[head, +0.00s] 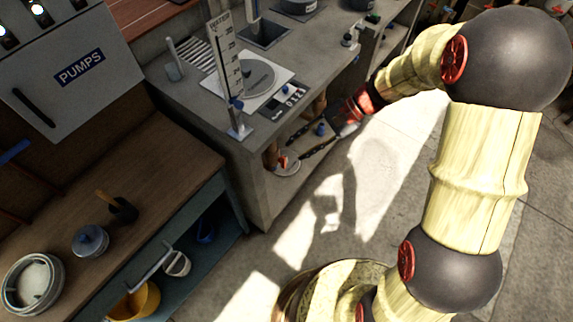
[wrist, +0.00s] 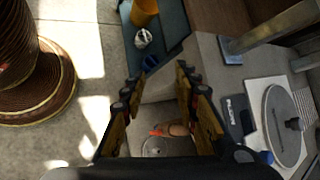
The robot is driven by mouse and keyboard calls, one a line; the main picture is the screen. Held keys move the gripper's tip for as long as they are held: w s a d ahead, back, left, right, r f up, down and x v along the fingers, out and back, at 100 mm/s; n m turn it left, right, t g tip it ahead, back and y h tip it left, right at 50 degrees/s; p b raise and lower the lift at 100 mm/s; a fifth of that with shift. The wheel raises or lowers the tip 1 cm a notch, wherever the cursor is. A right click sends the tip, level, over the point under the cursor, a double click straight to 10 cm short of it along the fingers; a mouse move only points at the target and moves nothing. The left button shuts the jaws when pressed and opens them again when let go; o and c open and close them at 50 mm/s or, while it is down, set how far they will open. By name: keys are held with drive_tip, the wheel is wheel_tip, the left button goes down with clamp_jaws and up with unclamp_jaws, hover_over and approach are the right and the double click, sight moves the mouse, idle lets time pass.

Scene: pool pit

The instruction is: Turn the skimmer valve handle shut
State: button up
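My gripper (head: 297,147) is open and empty, in front of the open side of the grey counter. Its two fingers stand apart in the wrist view (wrist: 157,88). Below the counter top, a small orange-red handle (head: 283,162) sits by a brown pipe fitting, above a round pale disc. The handle also shows in the wrist view (wrist: 158,132), between the finger bases, beside the brown fitting (wrist: 178,129). The fingers do not touch it as far as I can see. No label is readable, so I cannot tell if this is the skimmer valve.
The grey counter (head: 190,95) carries a white gauge board (head: 228,70) and a round-lidded plate (head: 258,78). A wooden bench (head: 150,165) stands at left, with a yellow bucket (head: 135,300) on its lower shelf. The PUMPS box (head: 70,85) is behind. Sunlit floor (head: 350,185) is clear.

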drive_tip(key=w+a+f+m+t+y+b, duration=0.1)
drive_tip(key=w+f+m+y, duration=0.1)
drive_tip(key=w+f, duration=0.3)
drive_tip(key=w+a+f+m+y, duration=0.2)
drive_tip(key=f+m, duration=0.1)
drive_tip(key=f, duration=0.4)
drive_tip(key=m+t+b, duration=0.2)
drive_tip(key=m+t, duration=1)
drive_tip(key=m, duration=0.1)
approach(285, 163)
drive_tip(key=x, duration=0.2)
drive_tip(key=shift+y, duration=0.4)
drive_tip(key=x, duration=0.2)
drive_tip(key=b+x, duration=0.1)
drive_tip(key=x, duration=0.2)
drive_tip(key=b+x, duration=0.1)
drive_tip(key=x, duration=0.1)
drive_tip(key=shift+w+f, duration=0.3)
drive_tip(key=shift+w, duration=0.05)
drive_tip(key=shift+c, duration=0.2)
drive_tip(key=c, duration=0.7)
clamp_jaws()
